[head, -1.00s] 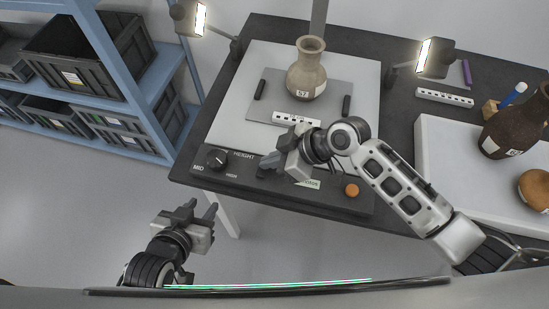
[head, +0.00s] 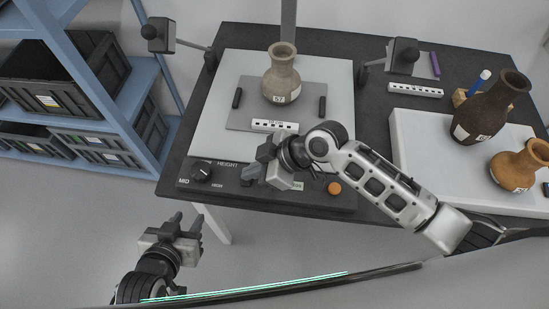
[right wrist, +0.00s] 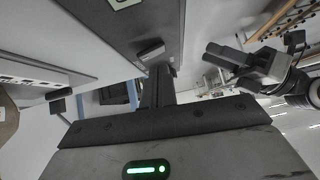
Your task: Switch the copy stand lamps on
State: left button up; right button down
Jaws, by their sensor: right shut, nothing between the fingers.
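The copy stand has a left lamp (head: 158,35) and a right lamp (head: 403,55). Both lamp heads look dark, with no bright face showing. The front control panel (head: 225,185) carries a HEIGHT dial (head: 201,172) on the left and an orange button (head: 334,188) on the right. My right gripper (head: 251,160) is shut and empty over the panel between them, hiding part of it. In the right wrist view, its fingers (right wrist: 158,85) are near a small dark raised control (right wrist: 150,50); contact is unclear. My left gripper (head: 186,222) is open and empty in front of the table.
A vase (head: 282,78) stands on the grey board, with a scale bar (head: 274,125) before it. At the right, a dark jug (head: 487,115) and an orange pot (head: 522,165) stand on a white slab (head: 420,150). A blue shelf (head: 110,95) with crates stands left.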

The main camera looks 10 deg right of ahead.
jog(key=s+a+r+b+v, duration=0.1)
jog(key=v, duration=1)
jog(key=shift+s+r, duration=0.4)
jog(key=shift+a, duration=0.1)
